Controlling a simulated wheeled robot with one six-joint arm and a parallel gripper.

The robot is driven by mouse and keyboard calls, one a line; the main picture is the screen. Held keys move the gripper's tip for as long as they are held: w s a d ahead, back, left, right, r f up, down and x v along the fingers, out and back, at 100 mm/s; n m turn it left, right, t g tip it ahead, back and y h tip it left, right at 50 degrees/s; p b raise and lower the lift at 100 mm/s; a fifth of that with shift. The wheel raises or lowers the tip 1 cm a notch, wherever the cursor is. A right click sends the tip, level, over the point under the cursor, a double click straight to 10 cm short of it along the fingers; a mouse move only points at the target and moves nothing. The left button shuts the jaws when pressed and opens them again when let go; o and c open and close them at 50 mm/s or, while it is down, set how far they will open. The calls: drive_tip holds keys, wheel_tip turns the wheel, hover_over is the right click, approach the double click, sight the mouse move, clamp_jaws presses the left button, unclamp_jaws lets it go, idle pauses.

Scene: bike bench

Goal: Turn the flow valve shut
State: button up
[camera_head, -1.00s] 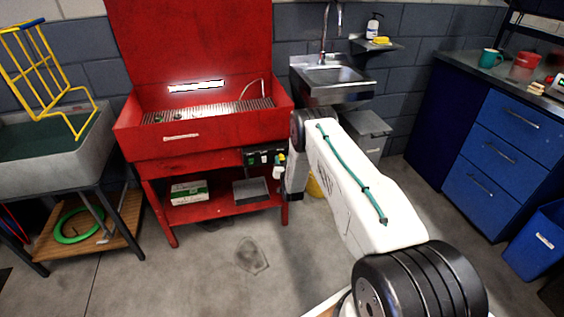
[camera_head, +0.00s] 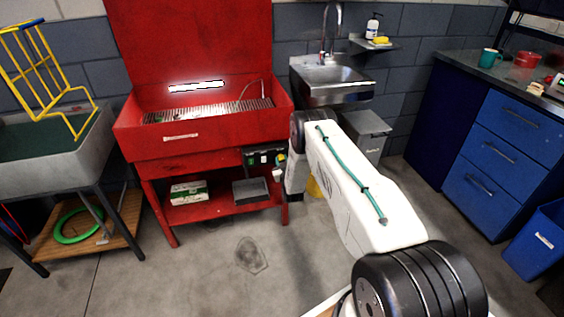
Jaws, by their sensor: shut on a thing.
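The red parts washer (camera_head: 150,140) stands left of centre with its lid raised. A dark control box (camera_head: 258,157) with small green and white marks is on its front right corner. A small teal and pale fitting (camera_head: 281,161) beside the box looks like the flow valve. My arm reaches in from the lower right. My gripper (camera_head: 279,173) is at its far end, by the washer's right front corner, and is shut on what appears to be this valve. The fingers and the handle are too small and partly hidden for me to tell the valve's angle.
A steel sink (camera_head: 335,80) and a grey bin (camera_head: 368,135) are behind my arm. Blue drawers (camera_head: 510,140) stand at right, a blue bin (camera_head: 538,240) before them. A grey basin (camera_head: 50,155) stands at left. The floor in front of the washer is clear.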

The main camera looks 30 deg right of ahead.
drive_tip(key=n, duration=0.6)
drive_tip(key=shift+a+f+n+t+y, duration=0.1)
drive_tip(key=shift+a+n+t+y, duration=0.05)
drive_tip(key=shift+n+t+y, duration=0.2)
drive_tip(key=n, duration=0.6)
drive_tip(key=shift+f+n, duration=0.1)
drive_tip(key=shift+n, duration=0.15)
drive_tip(key=o, duration=0.9)
drive_tip(key=shift+a, duration=0.1)
drive_tip(key=shift+o, duration=0.2)
drive_tip(key=shift+d, duration=0.2)
drive_tip(key=v, duration=0.7)
drive_tip(key=shift+s, duration=0.4)
